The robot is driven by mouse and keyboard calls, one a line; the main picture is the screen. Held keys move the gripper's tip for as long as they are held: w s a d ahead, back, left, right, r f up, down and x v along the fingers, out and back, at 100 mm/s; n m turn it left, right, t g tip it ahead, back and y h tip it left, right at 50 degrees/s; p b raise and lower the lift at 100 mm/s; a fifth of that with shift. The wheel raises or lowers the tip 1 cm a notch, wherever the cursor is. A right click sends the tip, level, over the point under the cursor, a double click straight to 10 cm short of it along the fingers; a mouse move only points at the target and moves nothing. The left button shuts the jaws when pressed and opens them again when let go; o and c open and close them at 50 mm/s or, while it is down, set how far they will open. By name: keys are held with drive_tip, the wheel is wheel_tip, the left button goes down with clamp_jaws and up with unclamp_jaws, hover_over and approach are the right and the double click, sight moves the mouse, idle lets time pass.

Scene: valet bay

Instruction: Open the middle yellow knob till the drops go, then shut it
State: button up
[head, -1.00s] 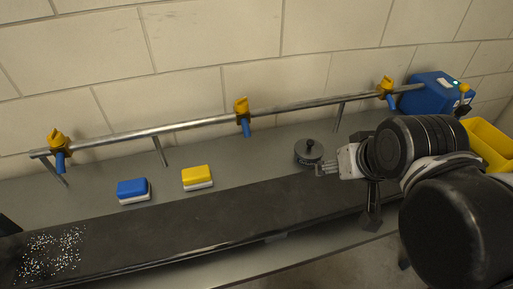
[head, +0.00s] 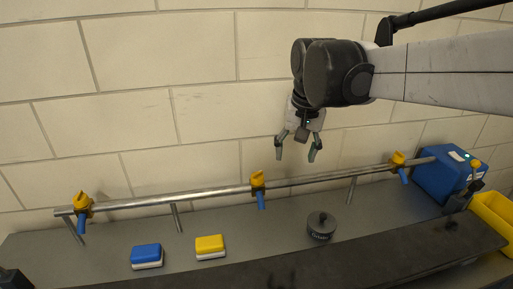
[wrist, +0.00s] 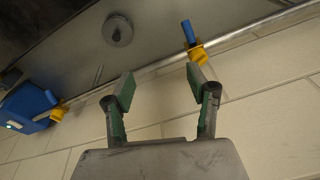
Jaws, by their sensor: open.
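The middle yellow knob (head: 257,178) sits on the metal pipe, with a blue spout (head: 262,201) pointing down below it. In the wrist view the knob (wrist: 196,50) is beyond the right fingertip, with clear space seeming to lie between them. My gripper (head: 296,150) is open and empty, fingers pointing down, above the pipe and right of the middle knob. Both fingers also show in the wrist view (wrist: 161,90). I see no drops at the middle spout.
Other yellow knobs are at left (head: 82,204) and right (head: 398,159). A blue box (head: 440,172) and yellow bin (head: 493,213) stand far right. A lidded grey pot (head: 320,228), blue sponge (head: 146,254) and yellow sponge (head: 210,246) sit on the bench. The wall is close behind the pipe.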

sight(257, 174)
drive_tip(key=w+a+f+g+p, duration=0.1)
drive_tip(key=w+a+g+p, duration=0.2)
drive_tip(key=w+a, duration=0.65)
drive_tip(key=f, duration=0.9)
drive_tip(key=w+f+p, duration=0.1)
drive_tip(key=f, duration=0.4)
drive_tip(key=shift+d, duration=0.1)
drive_tip(key=c, duration=1.1)
drive_tip(key=shift+c, duration=0.2)
